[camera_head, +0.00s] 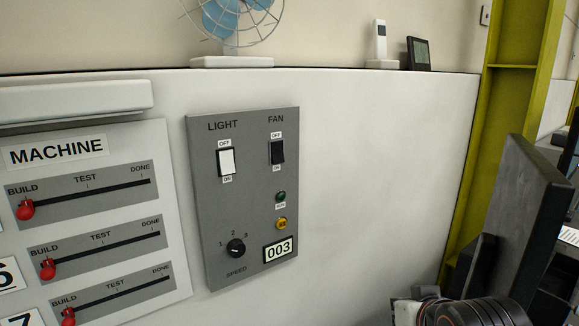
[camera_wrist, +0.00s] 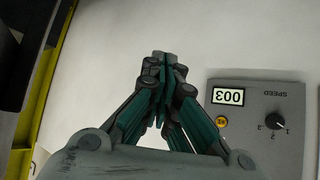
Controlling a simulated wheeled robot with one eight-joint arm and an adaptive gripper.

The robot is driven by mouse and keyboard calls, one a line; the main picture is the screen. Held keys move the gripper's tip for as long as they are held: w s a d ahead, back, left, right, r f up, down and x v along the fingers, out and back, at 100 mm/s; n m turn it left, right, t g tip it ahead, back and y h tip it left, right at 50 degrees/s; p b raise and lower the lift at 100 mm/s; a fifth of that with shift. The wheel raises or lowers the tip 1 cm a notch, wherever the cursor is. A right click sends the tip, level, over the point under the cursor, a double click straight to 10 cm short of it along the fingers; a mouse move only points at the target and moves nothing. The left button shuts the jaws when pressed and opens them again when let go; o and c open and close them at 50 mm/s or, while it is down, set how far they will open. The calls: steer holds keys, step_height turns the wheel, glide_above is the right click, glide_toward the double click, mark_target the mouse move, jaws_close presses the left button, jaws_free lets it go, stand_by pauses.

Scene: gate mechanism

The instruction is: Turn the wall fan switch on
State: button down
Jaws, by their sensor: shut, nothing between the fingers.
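The fan switch (camera_head: 277,152) is a black rocker under the FAN label on a grey wall panel (camera_head: 210,200), with OFF marked above it and ON below. To its left is the white light switch (camera_head: 227,162). In the wrist view, my gripper (camera_wrist: 162,58) is shut and empty, with its fingertips together in front of the white wall. The lower part of the panel (camera_wrist: 260,150) shows upside down to the right of the fingers, apart from them. The fan switch is not in the wrist view. My gripper's fingers are not visible in the head view.
Below the switch are a green light (camera_head: 280,197), a yellow button (camera_head: 281,224), a 003 display (camera_head: 279,249) and a speed knob (camera_head: 236,248). A machine panel (camera_head: 120,205) with red sliders is left. A yellow post (camera_head: 500,110) stands right. The wall between is clear.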

steer(key=w+a+r+t+y, duration=0.25)
steer(key=w+r+t, duration=0.85)
steer(key=w, duration=0.6)
steer(key=s+a+r+n+y, duration=0.3)
steer(key=a+n+y, duration=0.4)
steer(key=a+y, duration=0.4)
steer(key=shift+r+y, duration=0.2)
steer(key=shift+y, duration=0.45)
glide_toward(278, 147)
step_height(278, 147, up, 3)
steer(key=w+a, duration=0.1)
steer(key=w+a+b, duration=0.1)
steer(key=w, duration=0.1)
steer(key=shift+f, duration=0.35)
